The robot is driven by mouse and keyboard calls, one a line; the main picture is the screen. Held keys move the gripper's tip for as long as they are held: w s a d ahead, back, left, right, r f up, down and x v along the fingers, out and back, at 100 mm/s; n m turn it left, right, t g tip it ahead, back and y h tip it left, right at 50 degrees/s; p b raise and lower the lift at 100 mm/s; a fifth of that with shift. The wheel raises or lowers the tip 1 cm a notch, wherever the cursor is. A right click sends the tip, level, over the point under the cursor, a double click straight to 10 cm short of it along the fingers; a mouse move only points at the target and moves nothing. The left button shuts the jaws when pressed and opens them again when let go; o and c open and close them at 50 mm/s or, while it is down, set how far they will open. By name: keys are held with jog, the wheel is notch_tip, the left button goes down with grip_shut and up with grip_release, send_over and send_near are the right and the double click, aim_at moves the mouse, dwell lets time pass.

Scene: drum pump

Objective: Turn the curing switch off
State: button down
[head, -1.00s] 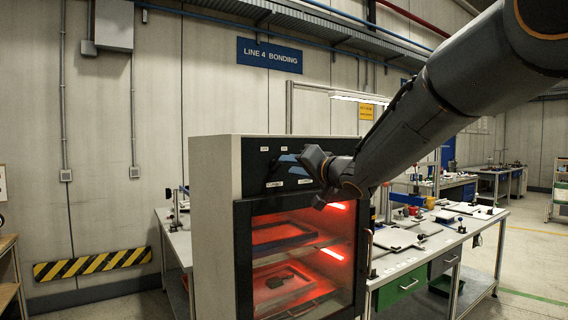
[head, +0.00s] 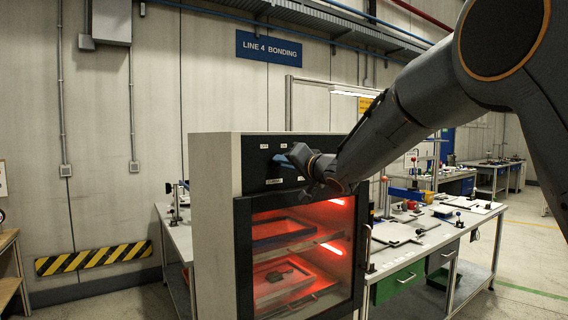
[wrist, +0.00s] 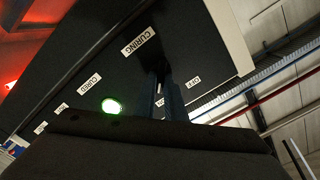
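The curing oven (head: 215,200) is a pale cabinet with a dark control panel (head: 255,165) above a glass door; its inside glows red. In the wrist view the white CURING label (wrist: 141,41) is beside a dark switch (wrist: 157,74), partly hidden by my fingers. OFF labels (wrist: 193,82) are on its other side. A green lamp (wrist: 112,106) is lit near the CURED label (wrist: 89,84). My gripper (head: 282,160) is at the panel, its bluish fingers (wrist: 168,102) reaching to the CURING switch. The gap between them, and any contact, is unclear.
Red-lit trays (head: 283,280) lie on shelves behind the oven door. A workbench (head: 425,240) with tools stands to the right, and another bench (head: 178,240) is behind the oven at left. Open floor (head: 520,270) shows at right.

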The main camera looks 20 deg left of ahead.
jog(key=shift+n, duration=0.4)
jog(key=n+b, duration=0.3)
jog(key=n, duration=0.2)
jog(key=n+b, duration=0.3)
jog(key=n, duration=0.3)
jog(key=n+b, duration=0.3)
jog(key=n, duration=0.3)
jog(key=shift+s+a+f, duration=0.15)
jog(key=shift+s+a, duration=0.2)
jog(key=c, duration=1.8)
grip_release()
jog(key=shift+s, duration=0.1)
jog(key=shift+b+v, duration=1)
jog(key=shift+v, duration=2.95)
